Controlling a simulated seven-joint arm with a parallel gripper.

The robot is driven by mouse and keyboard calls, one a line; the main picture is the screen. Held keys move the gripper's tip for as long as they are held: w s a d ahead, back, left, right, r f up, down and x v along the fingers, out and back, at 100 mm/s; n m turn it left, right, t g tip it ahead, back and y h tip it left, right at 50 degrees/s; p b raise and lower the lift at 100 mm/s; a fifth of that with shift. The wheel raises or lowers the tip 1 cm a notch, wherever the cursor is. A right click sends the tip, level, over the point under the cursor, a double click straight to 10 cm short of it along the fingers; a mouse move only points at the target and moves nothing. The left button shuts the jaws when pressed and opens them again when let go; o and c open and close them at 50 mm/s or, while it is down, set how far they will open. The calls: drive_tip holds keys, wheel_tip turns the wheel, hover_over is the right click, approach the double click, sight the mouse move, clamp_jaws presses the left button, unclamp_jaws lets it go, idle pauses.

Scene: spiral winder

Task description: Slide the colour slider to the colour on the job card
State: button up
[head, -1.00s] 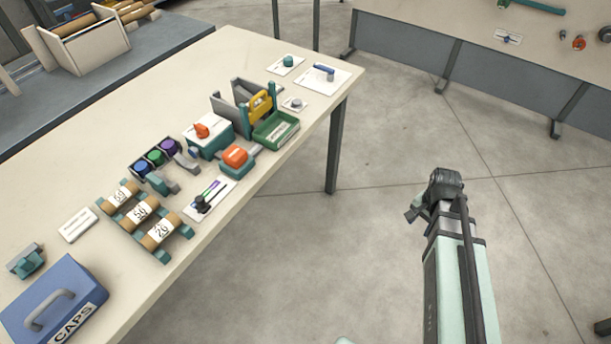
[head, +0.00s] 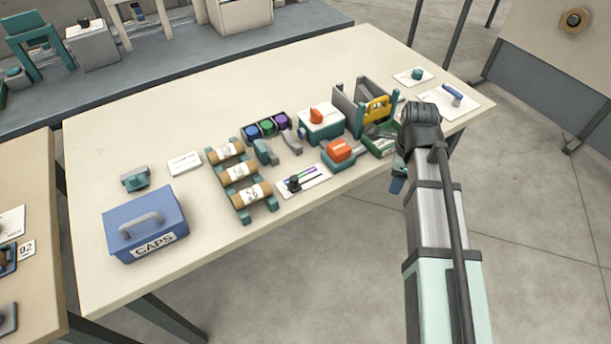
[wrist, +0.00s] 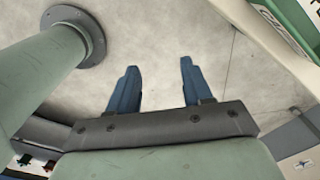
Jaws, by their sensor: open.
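The colour slider (head: 294,183) is a small black knob on a white plate (head: 318,182) with a coloured strip, near the table's front edge in the head view. The knob sits toward the left end, and a purple and green part of the strip shows to its right. A white card (head: 184,163) lies behind the blue caps box; its print is too small to read, so I cannot tell if it is the job card. My gripper (wrist: 158,88) is open and empty in the wrist view, over bare floor. In the head view my arm is right of the slider, off the table's front edge.
Paper rolls (head: 240,172) on a teal rack stand left of the slider. An orange-topped teal device (head: 340,150) and a green tray (head: 381,139) stand to its right. The blue caps box (head: 146,225) is at the front left. The front-middle table strip is clear.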

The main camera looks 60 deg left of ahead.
drive_tip(key=s+a+r+m, duration=0.2)
drive_tip(key=s+a+r, duration=0.5)
drive_tip(key=s+a, duration=0.3)
wheel_tip(320, 180, up, 6)
drive_tip(key=m, duration=0.2)
hover_over(294, 177)
wheel_tip(294, 177, down, 13)
drive_tip(key=shift+s+f, duration=0.1)
drive_tip(key=shift+c, duration=0.3)
clamp_jaws()
